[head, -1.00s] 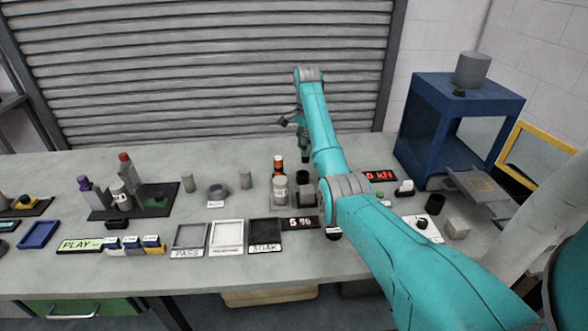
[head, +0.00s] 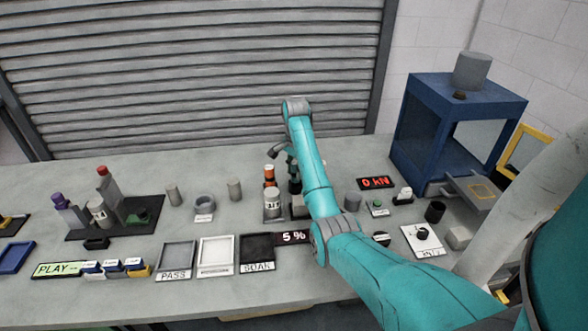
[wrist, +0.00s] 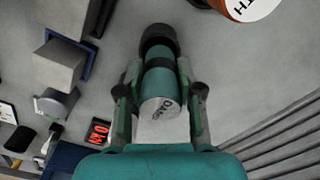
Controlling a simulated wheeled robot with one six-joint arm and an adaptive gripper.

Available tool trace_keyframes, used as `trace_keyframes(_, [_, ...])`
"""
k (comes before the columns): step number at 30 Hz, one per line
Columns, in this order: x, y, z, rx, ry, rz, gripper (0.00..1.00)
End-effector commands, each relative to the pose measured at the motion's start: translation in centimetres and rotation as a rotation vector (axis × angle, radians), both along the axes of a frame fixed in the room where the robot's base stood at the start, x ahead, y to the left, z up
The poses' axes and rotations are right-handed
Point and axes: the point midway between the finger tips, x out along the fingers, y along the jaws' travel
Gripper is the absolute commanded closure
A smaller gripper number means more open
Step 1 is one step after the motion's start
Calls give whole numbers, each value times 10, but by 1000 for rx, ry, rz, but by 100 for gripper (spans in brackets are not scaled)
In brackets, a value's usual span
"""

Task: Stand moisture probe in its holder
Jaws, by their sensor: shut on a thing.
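The moisture probe (wrist: 158,84) appears to be the teal cylinder in the wrist view, with a pale end face lettered DAMP and a dark band. My gripper (wrist: 160,94) is shut on it, one finger on each side. A black round part (wrist: 159,38) shows at the far end of the probe; I cannot tell whether it is the probe's tip or a socket beyond it. In the head view my gripper (head: 293,174) is low over the bench, partly hidden behind my arm. I cannot identify the holder with certainty; a grey block (head: 300,208) shows under the gripper.
A white-labelled container (head: 272,204) and an orange-banded bottle (head: 269,175) stand close left of my gripper. A red 0 kN display (head: 376,183) and a blue frame (head: 455,105) are to the right. Trays (head: 216,256) line the front. The bench behind is mostly clear.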

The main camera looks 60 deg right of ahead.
Motion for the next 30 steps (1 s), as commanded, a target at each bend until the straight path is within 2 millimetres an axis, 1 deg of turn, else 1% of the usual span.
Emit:
trace_keyframes(3, [-4, 4, -7, 0, -1, -1, 99])
trace_keyframes(15, [-4, 4, -10, 0, -1, -1, 99])
trace_keyframes(16, [-4, 4, -11, 0, 0, -1, 59])
trace_keyframes(17, [-4, 4, -11, 0, 0, -1, 52])
trace_keyframes(18, [-4, 4, -11, 0, 0, -1, 42])
trace_keyframes(19, [-4, 4, -11, 0, 0, -1, 39])
trace_keyframes(27, [-4, 4, -10, 0, 0, -1, 39])
trace_keyframes(30, [-4, 4, -6, -1, -1, -1, 39])
